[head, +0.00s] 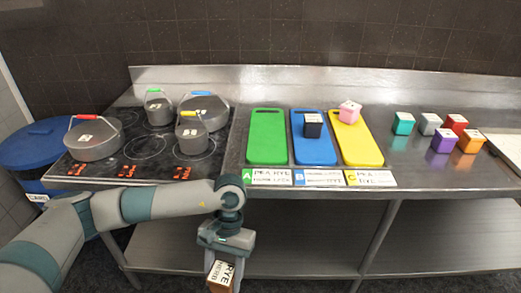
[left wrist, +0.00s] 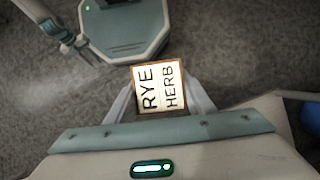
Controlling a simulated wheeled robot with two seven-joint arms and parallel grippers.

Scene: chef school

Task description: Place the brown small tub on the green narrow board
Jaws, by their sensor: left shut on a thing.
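My left gripper (head: 222,260) is shut on the brown small tub (head: 220,275), whose white top reads "RYE HERB". It is held low in front of the counter, at the bottom of the head view. The tub also shows between the fingers in the left wrist view (left wrist: 159,88), above the floor. The green narrow board (head: 267,140) lies flat on the steel counter, just right of the stove, and is bare. It is farther off and higher than the tub. My right gripper is not in view.
A blue board (head: 313,151) bears a black tub (head: 313,126); a yellow board (head: 357,146) bears a pink tub (head: 350,111). Label cards (head: 270,177) line the counter's front edge. Several lidded pots (head: 93,138) stand on the stove. Several coloured tubs (head: 441,139) sit at right.

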